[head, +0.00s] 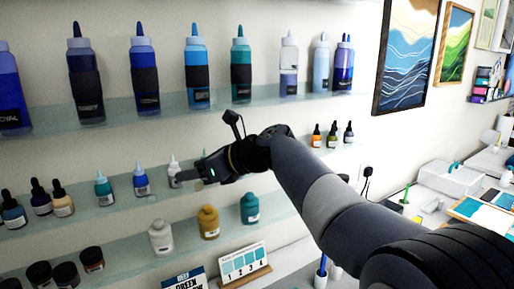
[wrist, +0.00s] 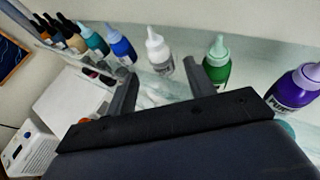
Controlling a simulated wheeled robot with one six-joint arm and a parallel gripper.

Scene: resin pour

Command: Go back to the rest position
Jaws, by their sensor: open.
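My gripper (head: 190,178) is stretched out to the middle glass shelf in the head view. In the wrist view its two fingers stand apart, and my gripper (wrist: 160,88) is open with nothing between the fingers. A small white bottle (wrist: 158,52) stands on the shelf just beyond the finger gap, apart from the fingers. A green bottle (wrist: 217,62) stands beyond the right finger. A blue bottle (wrist: 121,46) stands beyond the left finger. My forearm hides part of the shelves in the head view.
Tall bottles, one a light blue bottle (head: 196,68), line the upper shelf (head: 110,105). The lower shelf (head: 110,240) holds jars, including a mustard jar (head: 208,222). A number card (head: 244,264) stands below. A white workbench (head: 440,185) is at right; framed pictures (head: 405,50) hang above.

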